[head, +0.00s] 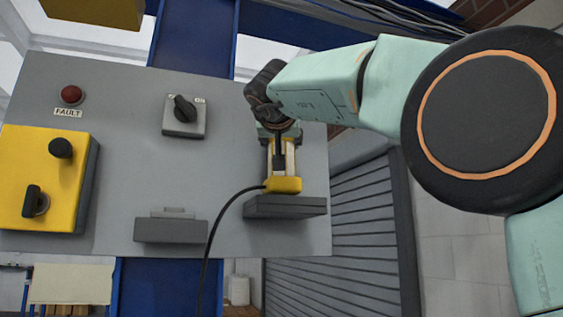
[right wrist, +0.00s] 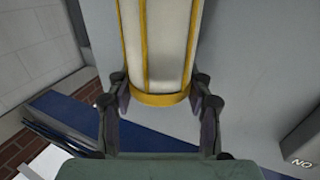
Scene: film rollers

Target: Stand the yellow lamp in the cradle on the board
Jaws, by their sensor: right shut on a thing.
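The yellow lamp (head: 284,185), with pale white sides and a black cable at its yellow lower end, is upright in front of the grey board (head: 120,125). My right gripper (head: 279,150) is shut on its upper part from above. In the right wrist view the lamp's white body with yellow bars (right wrist: 160,45) runs between the fingers (right wrist: 158,85). The lamp's lower end is at the top of a dark grey cradle-like block (head: 285,208) at the board's lower right. I cannot tell whether it sits in it or just above. My left gripper is not in view.
A second grey block with a raised back (head: 170,230) is left of it. A yellow control box (head: 45,180), a rotary switch (head: 184,115) and a red fault light (head: 71,94) are on the board. The black cable (head: 213,235) hangs down between the two blocks.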

